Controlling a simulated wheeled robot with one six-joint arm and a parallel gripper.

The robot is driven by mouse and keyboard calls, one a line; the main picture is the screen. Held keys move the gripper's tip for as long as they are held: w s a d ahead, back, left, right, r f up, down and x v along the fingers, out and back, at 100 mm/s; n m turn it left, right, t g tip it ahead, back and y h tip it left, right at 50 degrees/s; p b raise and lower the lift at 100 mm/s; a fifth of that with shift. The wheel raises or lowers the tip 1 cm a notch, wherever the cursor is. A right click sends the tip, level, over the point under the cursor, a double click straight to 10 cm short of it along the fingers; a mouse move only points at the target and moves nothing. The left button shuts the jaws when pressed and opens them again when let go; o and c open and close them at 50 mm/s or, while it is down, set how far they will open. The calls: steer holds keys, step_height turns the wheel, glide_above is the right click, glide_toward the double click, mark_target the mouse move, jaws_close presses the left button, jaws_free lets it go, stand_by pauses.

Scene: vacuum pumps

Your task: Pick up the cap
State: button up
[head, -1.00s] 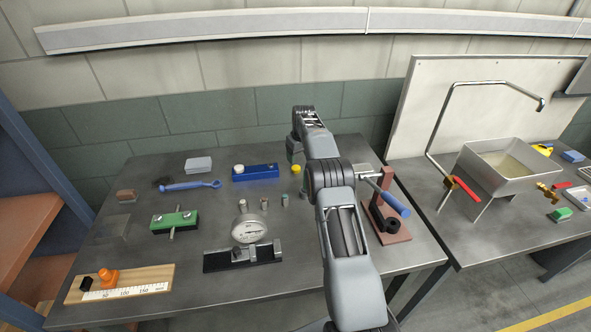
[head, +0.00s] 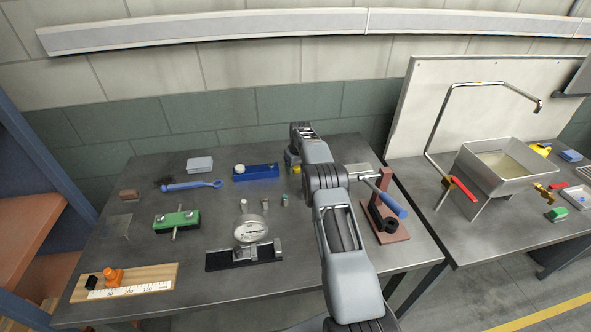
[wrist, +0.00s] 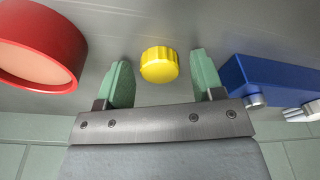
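The cap is a small yellow, ridged, round piece (wrist: 159,65) standing on the grey table. In the wrist view it lies between the green fingers of my gripper (wrist: 162,80), slightly beyond their tips. The fingers are open, with clear space on both sides of the cap, and they do not appear to touch it. In the head view the yellow cap (head: 296,169) shows just beside the end of my arm, partly hidden by it. The fingers themselves are not clear in the head view.
A blue block (head: 262,173) with a white knob stands left of the cap; it fills the right of the wrist view (wrist: 270,85). A red-rimmed round thing (wrist: 62,45) is on the wrist view's left. A dial gauge (head: 249,230) stands nearer the front.

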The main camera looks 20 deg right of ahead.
mark_target(296, 168)
steer(key=c, duration=0.9)
steer(key=shift+o, duration=0.2)
step_height(296, 168, up, 18)
steer(key=p, duration=0.4)
